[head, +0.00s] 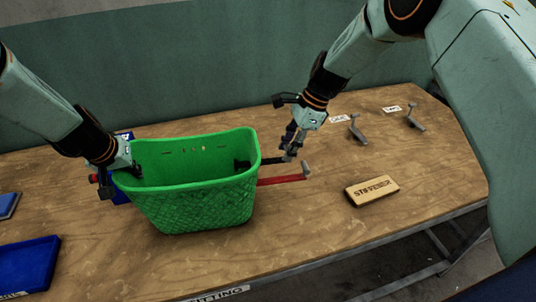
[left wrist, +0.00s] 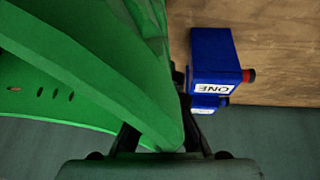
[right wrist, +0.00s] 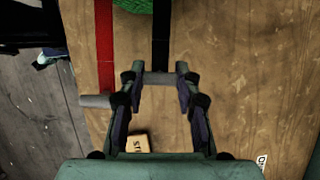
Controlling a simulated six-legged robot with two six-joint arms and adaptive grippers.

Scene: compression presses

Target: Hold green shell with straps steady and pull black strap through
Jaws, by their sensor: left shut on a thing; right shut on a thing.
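The green shell (head: 195,205) stands upright on the wooden table like an open basket. My left gripper (head: 130,168) is shut on its left rim; the left wrist view shows the green wall (left wrist: 150,115) between the fingers. The black strap (head: 272,160) comes out of the shell's right side. My right gripper (head: 289,152) is shut on the strap's end, where a grey bar (right wrist: 160,78) lies between the fingertips in the right wrist view. The red strap (head: 282,180) runs beside it, loose on the table, with its own grey end bar (head: 306,170).
A wooden block (head: 372,191) lies right of the shell. Two grey metal levers (head: 357,130) (head: 415,118) with labels are at the back right. A blue box marked ONE (left wrist: 213,62) is behind the left gripper. A blue tray (head: 30,268) is at the front left.

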